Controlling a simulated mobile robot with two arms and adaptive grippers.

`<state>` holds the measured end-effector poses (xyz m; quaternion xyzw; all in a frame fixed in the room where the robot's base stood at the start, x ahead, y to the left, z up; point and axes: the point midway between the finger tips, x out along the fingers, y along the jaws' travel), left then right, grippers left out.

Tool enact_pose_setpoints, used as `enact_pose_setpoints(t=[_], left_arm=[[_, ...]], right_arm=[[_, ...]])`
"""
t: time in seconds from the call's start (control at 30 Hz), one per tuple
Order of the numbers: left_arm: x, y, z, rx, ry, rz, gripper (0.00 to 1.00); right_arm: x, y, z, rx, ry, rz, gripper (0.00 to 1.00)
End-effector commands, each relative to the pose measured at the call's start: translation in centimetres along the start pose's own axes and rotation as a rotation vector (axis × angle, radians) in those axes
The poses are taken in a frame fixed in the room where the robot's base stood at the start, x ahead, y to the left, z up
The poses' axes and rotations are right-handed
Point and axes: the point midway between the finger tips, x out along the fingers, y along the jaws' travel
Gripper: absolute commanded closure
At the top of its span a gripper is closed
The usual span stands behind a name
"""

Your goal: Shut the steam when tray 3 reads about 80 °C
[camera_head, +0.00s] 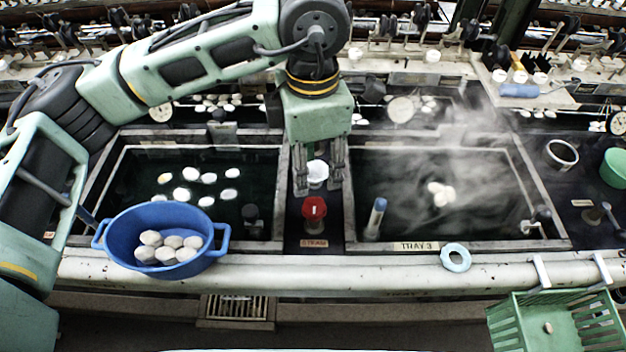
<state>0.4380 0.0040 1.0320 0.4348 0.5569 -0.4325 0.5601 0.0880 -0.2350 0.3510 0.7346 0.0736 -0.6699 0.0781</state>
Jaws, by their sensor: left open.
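Tray 3 (417,247), marked by its label, is the dark basin at the centre right. A few white cocoons (440,194) float in it and steam drifts over its right half. A red steam knob (314,209) stands on the strip left of tray 3, above a "STEAM" label. My left gripper (318,190) points down just behind and above the knob, open, with a white round thing between or behind its fingers. I cannot tell if it touches the knob. Round dials (401,109) stand behind the basins; their readings are too small to tell. My right gripper is out of view.
A blue bowl of cocoons (120,238) sits on the front ledge at left. A blue-handled tool (376,218) stands at tray 3's left edge. A pale blue ring (455,257) lies on the ledge. A green crate (505,327) hangs at front right.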

Motion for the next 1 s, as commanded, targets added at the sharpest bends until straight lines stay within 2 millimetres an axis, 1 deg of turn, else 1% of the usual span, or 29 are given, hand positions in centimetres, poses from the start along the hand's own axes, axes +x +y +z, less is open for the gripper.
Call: enact_pose_setpoints(t=[0.03,0.1,0.23,1.0], left_arm=[[-0.8,0.1,0.0,0.000,-0.001,0.003,0.58],[-1.6,0.1,0.0,-0.001,0.000,0.002,0.58],[-2.4,0.1,0.0,-0.001,0.000,0.001,0.58],[-2.5,0.1,0.0,0.000,0.000,0.000,0.58]], right_arm=[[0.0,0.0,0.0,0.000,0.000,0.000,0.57],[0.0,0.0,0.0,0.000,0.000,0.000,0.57],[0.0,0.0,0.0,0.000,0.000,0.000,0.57],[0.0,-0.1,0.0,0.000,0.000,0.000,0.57]])
